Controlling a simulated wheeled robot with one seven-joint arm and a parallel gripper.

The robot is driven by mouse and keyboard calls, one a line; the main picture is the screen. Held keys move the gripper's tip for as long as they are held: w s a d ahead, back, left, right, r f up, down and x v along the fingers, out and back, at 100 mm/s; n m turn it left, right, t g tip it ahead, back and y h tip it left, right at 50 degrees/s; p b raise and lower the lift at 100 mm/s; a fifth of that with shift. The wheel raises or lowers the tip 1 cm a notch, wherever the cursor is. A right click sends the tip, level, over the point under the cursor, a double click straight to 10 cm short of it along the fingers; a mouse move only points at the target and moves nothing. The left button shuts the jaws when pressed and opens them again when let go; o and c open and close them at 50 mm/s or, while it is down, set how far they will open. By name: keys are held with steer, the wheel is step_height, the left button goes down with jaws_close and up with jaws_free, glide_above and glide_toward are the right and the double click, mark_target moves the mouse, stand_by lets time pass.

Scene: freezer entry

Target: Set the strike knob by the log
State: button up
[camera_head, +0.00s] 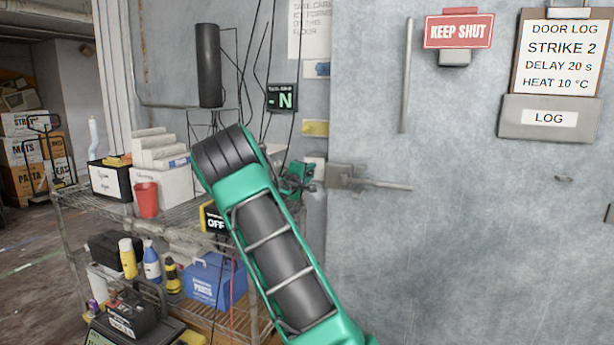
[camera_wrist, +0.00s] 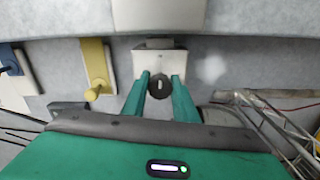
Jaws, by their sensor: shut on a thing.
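In the wrist view, a dark round knob (camera_wrist: 159,84) with a pale mark, roughly upright, sits on a pale box (camera_wrist: 150,62). My gripper (camera_wrist: 161,82) has its two green fingers on either side of the knob, shut on it. In the head view, my gripper (camera_head: 300,178) is at the wall left of the door latch, and the knob is hidden there. No scale around the knob is readable.
A yellow lever (camera_wrist: 96,68) and a blue one (camera_wrist: 10,60) stand left of the knob in the wrist view. The door latch (camera_head: 350,178) juts out right of my gripper. A loaded wire shelf (camera_head: 70,235) stands left of my arm. A KEEP SHUT sign (camera_head: 459,31) is on the door.

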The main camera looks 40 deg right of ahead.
steer(key=shift+w+a+f, duration=0.1)
steer(key=shift+w+a, duration=0.2)
steer(key=shift+w, duration=0.1)
steer(key=o, duration=0.9)
steer(key=shift+o, duration=0.8)
steer(key=shift+s+d, duration=0.15)
steer(key=shift+s, duration=0.05)
steer(key=v, duration=1)
steer(key=shift+a, duration=0.35)
steer(key=shift+s+f, duration=0.1)
